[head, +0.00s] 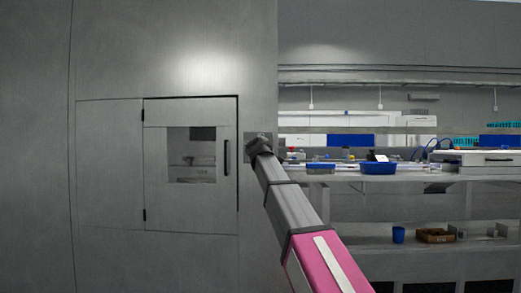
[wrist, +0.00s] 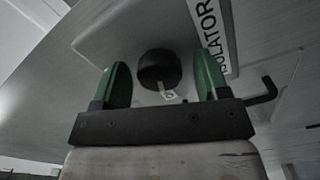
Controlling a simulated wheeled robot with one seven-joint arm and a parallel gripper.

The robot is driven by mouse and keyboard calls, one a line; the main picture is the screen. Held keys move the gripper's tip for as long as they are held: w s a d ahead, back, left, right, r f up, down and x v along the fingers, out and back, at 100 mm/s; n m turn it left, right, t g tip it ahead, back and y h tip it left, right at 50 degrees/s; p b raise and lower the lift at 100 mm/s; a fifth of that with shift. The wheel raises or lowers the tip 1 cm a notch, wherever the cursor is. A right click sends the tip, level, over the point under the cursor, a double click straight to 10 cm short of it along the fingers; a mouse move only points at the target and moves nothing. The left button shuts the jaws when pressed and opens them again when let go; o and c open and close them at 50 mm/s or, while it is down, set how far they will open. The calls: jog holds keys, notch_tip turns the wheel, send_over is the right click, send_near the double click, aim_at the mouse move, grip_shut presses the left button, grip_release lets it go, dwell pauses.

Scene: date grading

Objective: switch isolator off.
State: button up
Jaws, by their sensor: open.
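The isolator switch is a black round knob (wrist: 160,69) on a pale plate (wrist: 105,42) in the wrist view. A white label with letters ending in "ULATOR" (wrist: 210,35) is beside it, and a small pale tag with a mark shows at the knob's lower edge. My gripper (wrist: 164,75) is open, with one green finger on each side of the knob. I cannot tell whether the fingers touch it. In the head view my arm reaches to a grey plate (head: 252,137) at the panel's right edge; my arm hides the knob there.
A cabinet door (head: 190,215) with a window and black handle (head: 227,158) is left of the plate. A black hooked rod (wrist: 264,91) sticks out right of my gripper in the wrist view. A workbench (head: 420,175) with blue trays (head: 378,168) stands to the right.

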jog(key=s, duration=1)
jog(key=shift+s+a, duration=0.2)
jog(key=shift+s, duration=0.15)
jog(key=shift+f, duration=0.15)
jog(key=d+f+m+g+h, duration=0.1)
jog(key=d+f+m+g, duration=0.45)
jog(key=f, duration=1.45)
jog(key=d+f+m+g, duration=0.1)
jog(key=d+f+g, duration=0.2)
jog(key=d+f, duration=1.15)
jog(key=s+d+f+m+g, duration=0.1)
jog(key=s+f+m+g, duration=0.1)
jog(key=s+f, duration=0.5)
jog(key=s+d+f+m+g+y, duration=0.1)
jog(key=s+f+m+g, duration=0.2)
jog(key=s+f, duration=0.5)
jog(key=s+d+f+m+g, duration=0.2)
jog(key=s+f, duration=0.6)
jog(key=f, duration=1.5)
jog(key=shift+s+g+y, duration=0.2)
jog(key=shift+g+y, duration=0.1)
jog(key=shift+g, duration=0.95)
